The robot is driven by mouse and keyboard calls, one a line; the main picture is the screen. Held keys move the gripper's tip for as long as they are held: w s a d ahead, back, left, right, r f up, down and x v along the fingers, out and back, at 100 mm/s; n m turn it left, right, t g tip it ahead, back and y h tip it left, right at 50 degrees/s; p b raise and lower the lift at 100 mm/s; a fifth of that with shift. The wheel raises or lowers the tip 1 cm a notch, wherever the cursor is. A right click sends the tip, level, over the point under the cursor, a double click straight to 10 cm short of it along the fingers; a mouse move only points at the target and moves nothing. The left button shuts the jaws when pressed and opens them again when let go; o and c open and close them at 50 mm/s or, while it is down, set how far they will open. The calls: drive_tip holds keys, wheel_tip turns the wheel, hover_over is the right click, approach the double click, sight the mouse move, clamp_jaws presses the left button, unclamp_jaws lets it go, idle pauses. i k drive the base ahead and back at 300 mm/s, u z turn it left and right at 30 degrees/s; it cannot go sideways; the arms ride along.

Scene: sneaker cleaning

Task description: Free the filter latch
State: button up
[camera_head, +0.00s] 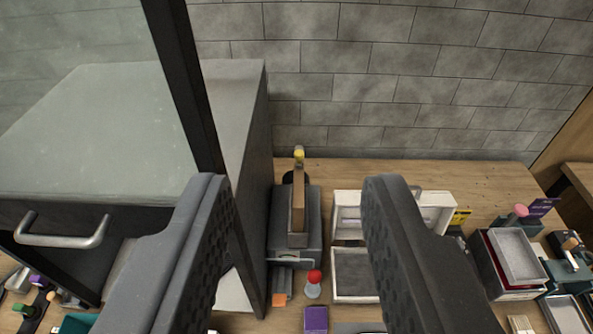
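My gripper (296,182) is open and empty, its two dark textured fingers wide apart in the foreground. Between them, further off, a grey device (287,252) stands on the wooden bench, with an upright brown and grey part (298,205) and a small yellow tip (299,155) on top. A red knob (314,277) on a pale base stands in front of it. A large grey cabinet (250,130) with a metal handle (62,240) and a dark-framed glass panel (80,40) fills the left. I cannot tell which part is the filter latch.
White open trays (347,290) stand right of the device, partly behind the right finger. A purple block (316,319) lies at the front. Stacked bins (516,255) and small items crowd the far right. The bench is clear at the back right, before a grey tiled wall (430,70).

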sight(299, 154)
drive_tip(key=u, duration=1.8)
drive_tip(key=k, duration=0.8)
drive_tip(key=z, duration=1.8)
drive_tip(key=i, duration=1.35)
drive_tip(key=u, duration=0.05)
